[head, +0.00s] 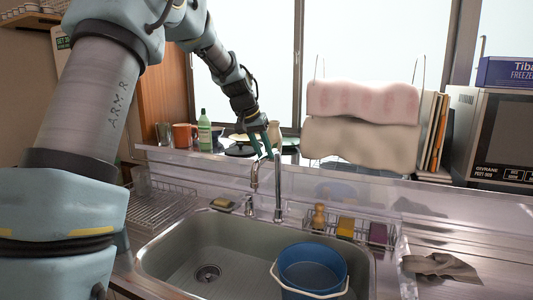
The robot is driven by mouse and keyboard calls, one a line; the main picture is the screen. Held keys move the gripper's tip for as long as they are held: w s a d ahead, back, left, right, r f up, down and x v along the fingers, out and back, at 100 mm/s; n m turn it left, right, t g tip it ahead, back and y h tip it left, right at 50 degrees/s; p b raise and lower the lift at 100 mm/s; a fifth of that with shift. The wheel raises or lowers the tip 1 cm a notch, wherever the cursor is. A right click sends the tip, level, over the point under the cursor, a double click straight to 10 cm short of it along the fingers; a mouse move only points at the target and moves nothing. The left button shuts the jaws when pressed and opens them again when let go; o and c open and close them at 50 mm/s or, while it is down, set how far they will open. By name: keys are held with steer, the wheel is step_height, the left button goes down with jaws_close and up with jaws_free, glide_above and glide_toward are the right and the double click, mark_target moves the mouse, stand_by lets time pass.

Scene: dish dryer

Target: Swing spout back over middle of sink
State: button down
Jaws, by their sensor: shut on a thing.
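The metal spout (278,188) rises behind the sink's back rim, arches at the top, and its free end (254,182) hangs down to the left of its upright part. The steel sink (190,262) has a drain (207,274) at left of its middle. My gripper (263,151) comes down from above and behind and is shut on the top of the spout's arch. The exact contact of the fingers is small and partly hard to see.
A blue bucket (312,268) with a pale handle stands in the sink's right part. A wire rack (160,210) lies left of the sink. A caddy with a brush and sponges (346,227) sits behind the bucket. A crumpled cloth (440,266) lies at right.

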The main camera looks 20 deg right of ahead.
steer(key=c, duration=0.7)
jaws_free()
steer(key=b+v, duration=0.2)
steer(key=v, duration=0.8)
steer(key=shift+a+r, duration=0.15)
steer(key=shift+r, duration=0.2)
